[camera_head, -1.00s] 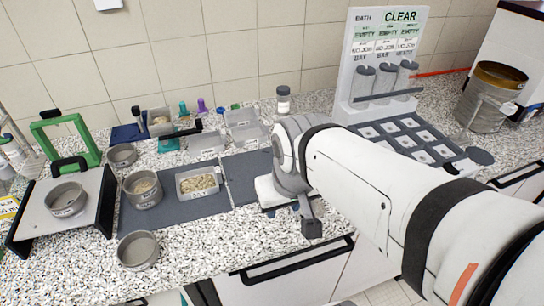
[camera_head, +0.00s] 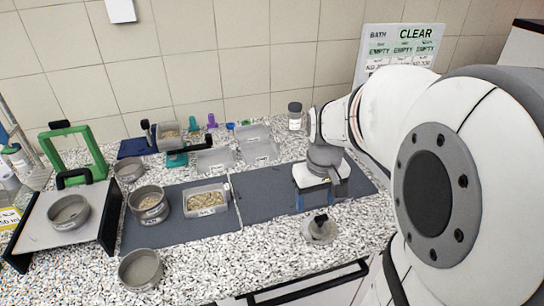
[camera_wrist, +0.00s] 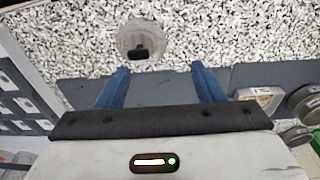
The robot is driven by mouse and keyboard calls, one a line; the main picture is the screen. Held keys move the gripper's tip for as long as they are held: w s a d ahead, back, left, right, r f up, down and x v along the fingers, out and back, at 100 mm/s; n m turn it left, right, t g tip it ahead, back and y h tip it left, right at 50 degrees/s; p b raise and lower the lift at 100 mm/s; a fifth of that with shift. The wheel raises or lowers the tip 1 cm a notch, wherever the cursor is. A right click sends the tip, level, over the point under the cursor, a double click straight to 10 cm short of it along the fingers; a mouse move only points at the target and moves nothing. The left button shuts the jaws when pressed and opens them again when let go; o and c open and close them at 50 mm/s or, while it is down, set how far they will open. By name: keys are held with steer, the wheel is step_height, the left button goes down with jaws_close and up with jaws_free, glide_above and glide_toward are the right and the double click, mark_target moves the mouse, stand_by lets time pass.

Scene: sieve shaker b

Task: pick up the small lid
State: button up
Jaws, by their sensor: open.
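The small lid (camera_head: 320,232) is a pale round disc with a dark knob on top. It lies on the speckled counter in front of the dark mat in the head view. In the wrist view the lid (camera_wrist: 134,50) lies at the top, a little left of the middle, beyond the fingertips. My gripper (camera_head: 314,199) is above the mat, just behind the lid. In the wrist view its two blue fingers (camera_wrist: 160,70) are apart with nothing between them. They do not appear to touch the lid.
A labelled tray of grains (camera_head: 207,212) and a round sieve (camera_head: 148,212) stand on the left mat. An empty sieve pan (camera_head: 140,282) is near the front edge. Bare counter surrounds the lid.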

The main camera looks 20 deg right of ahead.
steer(key=g, duration=0.1)
glide_above(322, 217)
steer(key=f, duration=0.5)
steer(key=shift+s+d+f+b, duration=0.1)
steer(key=shift+s+d+b, duration=0.05)
steer(key=shift+d+b, duration=0.15)
steer(key=f, duration=0.5)
steer(key=f+p, duration=0.1)
steer(key=f, duration=0.1)
steer(key=shift+w+a+f, duration=0.25)
steer(key=shift+a+f, duration=0.05)
steer(key=shift+c, duration=0.3)
steer(key=c, duration=1.1)
steer(key=shift+r, duration=0.1)
